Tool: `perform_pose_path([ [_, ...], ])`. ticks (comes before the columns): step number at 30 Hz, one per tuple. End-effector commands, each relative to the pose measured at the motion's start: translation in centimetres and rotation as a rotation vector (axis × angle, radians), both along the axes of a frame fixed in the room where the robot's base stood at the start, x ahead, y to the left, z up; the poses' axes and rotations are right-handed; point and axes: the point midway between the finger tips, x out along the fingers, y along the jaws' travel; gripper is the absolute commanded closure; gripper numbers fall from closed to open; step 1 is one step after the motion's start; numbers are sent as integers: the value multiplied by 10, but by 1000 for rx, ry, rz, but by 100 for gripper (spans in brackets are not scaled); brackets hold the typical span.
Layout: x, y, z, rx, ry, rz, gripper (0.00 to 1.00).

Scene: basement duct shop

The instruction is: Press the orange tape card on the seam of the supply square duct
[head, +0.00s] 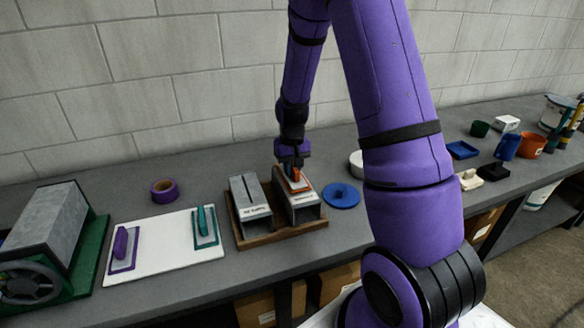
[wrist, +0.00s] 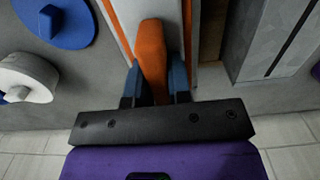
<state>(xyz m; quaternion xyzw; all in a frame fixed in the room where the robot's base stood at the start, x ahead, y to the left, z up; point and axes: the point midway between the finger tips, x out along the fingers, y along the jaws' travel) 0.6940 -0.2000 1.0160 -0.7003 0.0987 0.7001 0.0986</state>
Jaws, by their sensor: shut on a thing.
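My gripper (head: 294,165) is shut on the upright orange handle of the orange tape card (head: 303,188). In the wrist view, the fingertips (wrist: 155,80) pinch the handle (wrist: 151,45), and the card's orange rim shows beside it. The card lies flat at the top of the right square duct (head: 303,202), seeming to touch it; the duct's seam there is hidden. The left square duct (head: 249,197) has a dark open seam along its top. Both grey ducts sit in a brown wooden cradle (head: 283,234). Their front labels are too small to read surely.
A white board (head: 165,250) left of the cradle holds purple (head: 122,246) and teal (head: 205,228) handled cards. A purple tape roll (head: 164,190) lies behind it. A blue disc (head: 343,196) and white spool (head: 356,160) are just right of the ducts.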

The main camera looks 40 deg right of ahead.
Motion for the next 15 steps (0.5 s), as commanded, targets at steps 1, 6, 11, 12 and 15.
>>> perform_pose_path([
  [1,0,0,-1,0,0,0,100],
  [6,0,0,-3,0,0,0,100],
  [11,0,0,-5,0,0,0,100],
  [12,0,0,-5,0,1,0,100],
  [15,0,0,-7,0,1,0,100],
])
